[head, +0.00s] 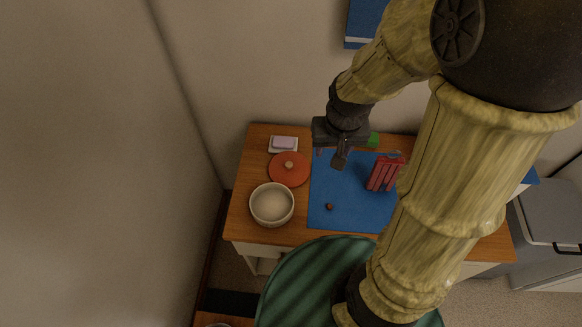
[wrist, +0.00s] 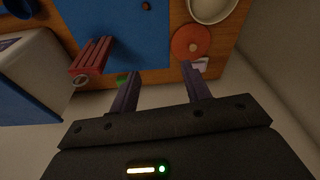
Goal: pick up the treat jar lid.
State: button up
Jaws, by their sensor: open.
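The treat jar lid is most likely the round orange-red disc with a pale knob (head: 289,169), lying flat on the wooden table left of the blue mat. It also shows in the wrist view (wrist: 191,41), beyond my right-hand fingertip. My gripper (head: 330,158) is open and empty, above the back edge of the blue mat, to the right of the lid in the head view. In the wrist view, its two fingers (wrist: 158,78) are spread apart with nothing between them. The gripper and lid are apart.
A cream bowl (head: 271,204) stands in front of the lid, and a pink block on a white dish (head: 284,144) lies behind it. The blue mat (head: 335,190) holds a red ridged object (head: 384,173) and a small brown piece (head: 329,206). A green item (head: 373,140) is near the back.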

jog(key=w+a+f+m+g+p, duration=0.1)
jog(key=w+a+f, duration=0.1)
jog(key=w+a, duration=0.45)
jog(key=g, duration=0.1)
send_over(289, 167)
jog(key=w, duration=0.2)
jog(key=shift+m, duration=0.4)
jog(key=f, duration=0.4)
jog(key=shift+a+f+p, duration=0.25)
jog(key=shift+a+p, duration=0.05)
jog(key=shift+p, duration=0.1)
notch_tip(289, 167, down, 12)
jog(key=shift+f, duration=0.1)
jog(key=shift+s, duration=0.1)
jog(key=shift+d, duration=0.1)
